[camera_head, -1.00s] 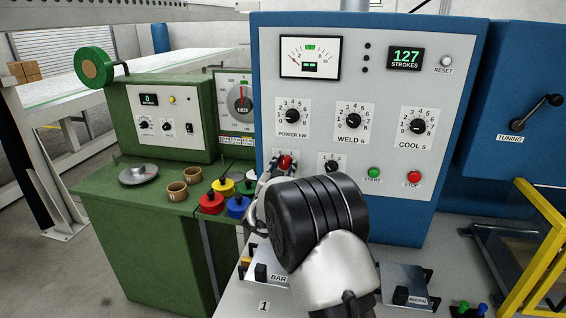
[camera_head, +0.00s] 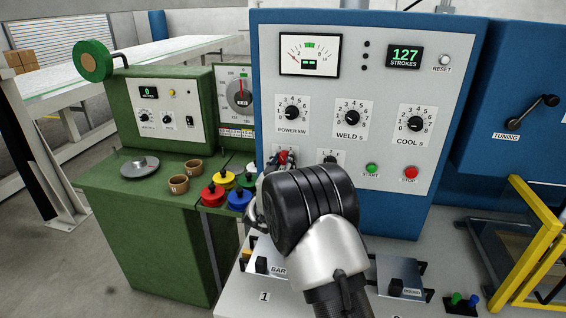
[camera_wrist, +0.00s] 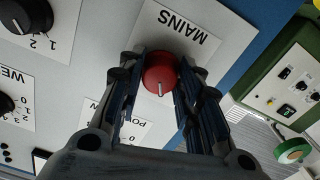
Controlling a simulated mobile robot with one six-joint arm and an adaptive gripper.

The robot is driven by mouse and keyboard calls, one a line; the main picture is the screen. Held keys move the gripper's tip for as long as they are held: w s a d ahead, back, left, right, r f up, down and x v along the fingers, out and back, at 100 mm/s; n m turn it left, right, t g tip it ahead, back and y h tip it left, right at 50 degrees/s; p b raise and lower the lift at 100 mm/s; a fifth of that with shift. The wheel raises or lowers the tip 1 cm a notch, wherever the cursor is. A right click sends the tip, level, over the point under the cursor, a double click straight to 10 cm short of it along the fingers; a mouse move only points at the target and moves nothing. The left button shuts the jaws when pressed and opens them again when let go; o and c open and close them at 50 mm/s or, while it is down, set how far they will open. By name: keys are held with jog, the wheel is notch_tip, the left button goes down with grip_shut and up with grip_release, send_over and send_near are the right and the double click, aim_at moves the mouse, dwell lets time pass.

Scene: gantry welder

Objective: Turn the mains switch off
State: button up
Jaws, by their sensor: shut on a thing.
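The mains switch is a round red knob with a pale pointer line, on a white plate marked MAINS on the blue cabinet's grey panel. In the wrist view the mains switch (camera_wrist: 160,76) sits between the two fingers of my gripper (camera_wrist: 163,82), which are shut on its sides. In the head view the red mains switch (camera_head: 284,157) shows just above my gripper (camera_head: 275,165), at the panel's lower left. My wrist hides most of the gripper and the lower part of the mains plate there.
Right of the mains switch are a partly hidden black knob (camera_head: 330,160), a green START button (camera_head: 371,170) and a red STOP button (camera_head: 411,173). Above is the POWER kW knob (camera_head: 292,113). A green bench (camera_head: 130,195) with coloured pots stands at the left.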

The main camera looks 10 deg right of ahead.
jog(key=o, duration=1)
jog(key=shift+o, duration=0.2)
jog(key=v, duration=1.2)
